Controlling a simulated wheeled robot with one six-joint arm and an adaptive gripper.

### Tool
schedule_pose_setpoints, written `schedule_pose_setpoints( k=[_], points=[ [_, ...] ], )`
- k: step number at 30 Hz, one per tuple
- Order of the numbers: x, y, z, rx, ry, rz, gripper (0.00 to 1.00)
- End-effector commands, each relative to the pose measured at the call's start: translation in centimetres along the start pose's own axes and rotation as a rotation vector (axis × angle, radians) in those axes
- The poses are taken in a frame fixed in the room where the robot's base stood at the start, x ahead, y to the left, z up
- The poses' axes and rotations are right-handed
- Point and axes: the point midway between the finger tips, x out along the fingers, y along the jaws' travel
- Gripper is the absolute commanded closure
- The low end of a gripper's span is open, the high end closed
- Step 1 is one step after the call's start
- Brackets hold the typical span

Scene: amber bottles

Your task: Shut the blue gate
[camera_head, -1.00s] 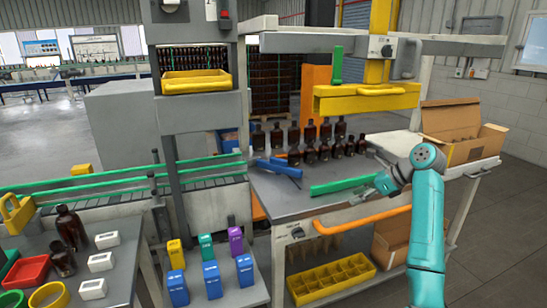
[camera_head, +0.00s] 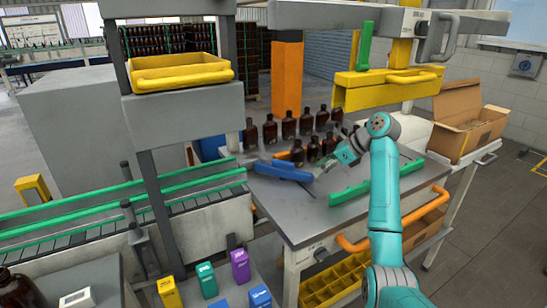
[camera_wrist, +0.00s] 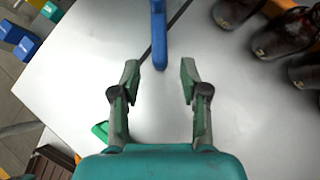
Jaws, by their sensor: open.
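The blue gate (camera_head: 282,171) is a blue bar lying low across the left part of the grey worktable (camera_head: 300,215), in front of the brown bottles. My gripper (camera_head: 325,168) is over the table, just right of the bar's right end. In the wrist view my gripper (camera_wrist: 159,75) has its fingers spread and empty. The blue gate (camera_wrist: 159,35) runs from the top edge down, and its near end lies between the fingertips in the picture. I cannot tell their difference in height.
Several brown bottles (camera_head: 290,127) stand behind the gate. A green bar (camera_head: 350,194) lies right of it, partly behind my arm. A yellow guard (camera_head: 385,91) hangs above the table. An open cardboard box (camera_head: 458,138) stands at the right. A conveyor (camera_head: 190,200) runs at the left.

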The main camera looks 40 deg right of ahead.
Motion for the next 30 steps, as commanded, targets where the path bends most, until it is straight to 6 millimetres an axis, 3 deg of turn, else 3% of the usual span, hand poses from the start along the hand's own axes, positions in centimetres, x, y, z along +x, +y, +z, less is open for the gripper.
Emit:
schedule_pose_setpoints(
  k=[5,22,30],
  points=[
    [1.0,0.0,1.1,-0.002,0.0,0.002,0.55],
    [7.9,0.1,8.0,-0.001,0.0,0.002,0.55],
    [9.6,0.0,8.5,0.0,0.0,0.0,0.55]
  ],
)
